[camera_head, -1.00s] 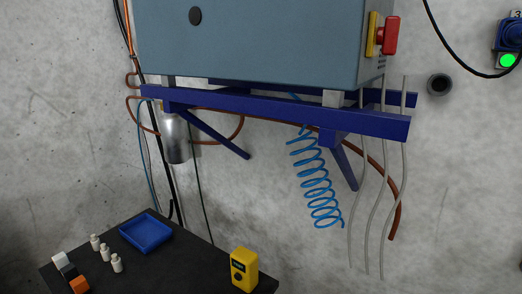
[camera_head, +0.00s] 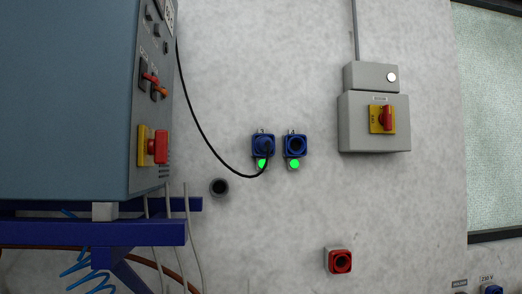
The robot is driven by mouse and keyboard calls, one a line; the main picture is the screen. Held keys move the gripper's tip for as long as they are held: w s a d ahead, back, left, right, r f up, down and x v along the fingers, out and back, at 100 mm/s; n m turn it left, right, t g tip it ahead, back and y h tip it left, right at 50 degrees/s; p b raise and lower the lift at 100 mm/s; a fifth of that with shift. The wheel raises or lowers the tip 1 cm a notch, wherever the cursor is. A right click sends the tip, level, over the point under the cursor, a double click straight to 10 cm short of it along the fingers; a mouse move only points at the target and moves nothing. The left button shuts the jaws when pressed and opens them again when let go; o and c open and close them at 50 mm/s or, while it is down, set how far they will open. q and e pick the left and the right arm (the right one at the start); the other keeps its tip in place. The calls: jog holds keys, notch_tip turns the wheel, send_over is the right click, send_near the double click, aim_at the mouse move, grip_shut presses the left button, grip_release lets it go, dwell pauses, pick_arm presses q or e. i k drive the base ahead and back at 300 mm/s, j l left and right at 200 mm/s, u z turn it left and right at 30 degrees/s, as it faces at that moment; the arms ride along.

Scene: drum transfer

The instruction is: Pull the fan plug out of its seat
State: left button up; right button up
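A blue wall socket (camera_head: 257,139) is in the middle of the head view. A dark plug (camera_head: 266,148) sits in it, with a black cable (camera_head: 205,137) hanging in a loop up to the left. A second blue socket (camera_head: 296,144) is just to its right and looks empty. Each of the two has a green light below it. Which machine the cable serves is not readable from here. Neither of my grippers is in view.
A blue-grey cabinet (camera_head: 65,100) with switches stands on a blue bracket (camera_head: 120,232) at the left. A grey box with a red-yellow switch (camera_head: 350,125) and a red socket (camera_head: 338,262) are on the wall. The wall around the sockets is mostly clear.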

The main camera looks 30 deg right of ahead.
aim_at(262, 145)
jog(key=i+l+u, duration=0.2)
jog(key=l, duration=0.2)
jog(key=i+l+u, duration=0.2)
jog(key=l, duration=0.25)
jog(key=i+l+u, duration=0.2)
jog(key=l, duration=0.2)
jog(key=l+u, duration=0.2)
jog(key=l, duration=0.25)
jog(key=l+u, duration=0.2)
jog(key=l, duration=0.3)
